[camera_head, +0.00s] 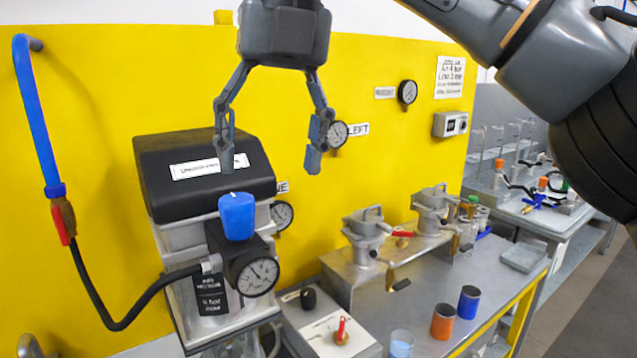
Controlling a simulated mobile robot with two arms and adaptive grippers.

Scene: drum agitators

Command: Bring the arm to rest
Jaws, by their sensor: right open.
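My right gripper (270,160) is open and empty, with its two fingers pointing down. In the head view it appears above and slightly right of a blue knob (237,215) on a black regulator; I see nothing between the fingers. My right arm comes in from the upper right corner. The regulator carries a round pressure gauge (257,276) at its front and stands before a machine with a black cover (190,170). My left gripper is not in view.
The yellow wall (380,150) carries gauges and labels.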

